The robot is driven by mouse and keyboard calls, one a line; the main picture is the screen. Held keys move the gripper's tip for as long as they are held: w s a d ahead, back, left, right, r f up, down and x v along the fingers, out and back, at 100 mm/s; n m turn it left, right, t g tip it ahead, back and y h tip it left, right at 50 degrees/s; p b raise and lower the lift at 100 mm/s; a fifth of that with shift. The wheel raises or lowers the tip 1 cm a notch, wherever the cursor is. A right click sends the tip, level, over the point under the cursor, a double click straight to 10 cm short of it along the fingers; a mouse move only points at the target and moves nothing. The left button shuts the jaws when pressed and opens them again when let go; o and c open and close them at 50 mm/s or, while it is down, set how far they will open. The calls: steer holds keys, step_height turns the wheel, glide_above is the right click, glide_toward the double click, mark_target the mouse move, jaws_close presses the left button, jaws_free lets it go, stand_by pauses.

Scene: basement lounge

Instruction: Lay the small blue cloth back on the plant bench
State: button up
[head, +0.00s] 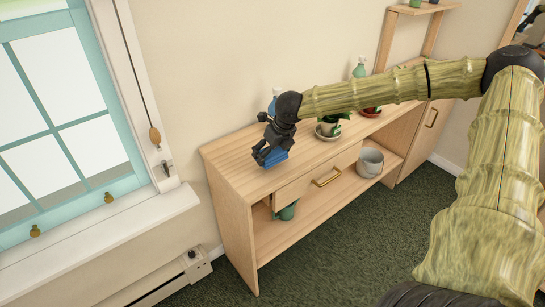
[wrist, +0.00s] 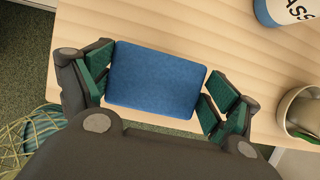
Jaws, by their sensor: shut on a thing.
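The small blue cloth (wrist: 155,82) looks like a flat folded pad in the wrist view. My gripper (wrist: 158,86) is shut on it, with green finger pads at its left and right edges. In the head view the cloth (head: 277,158) shows partly under my dark gripper (head: 266,153). Both are over the left part of the pale wooden plant bench (head: 228,158), near its front edge. The bench's bare wood (wrist: 190,32) lies behind the cloth in the wrist view. I cannot tell whether the cloth touches the top.
Potted plants (head: 329,127) and a green spray bottle (head: 360,68) stand farther right on the bench. A labelled bottle (wrist: 285,10) and a pot (wrist: 303,115) are right of the cloth. A grey bucket (head: 369,162) sits on the lower shelf. The bench's left end is clear.

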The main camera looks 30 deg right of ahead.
mark_target(272, 157)
steer(key=shift+w+d, duration=0.3)
steer(key=shift+d, duration=0.05)
steer(key=shift+f, duration=1.75)
steer(key=o, duration=0.8)
steer(key=shift+v, duration=6.05)
steer(key=shift+a, duration=0.1)
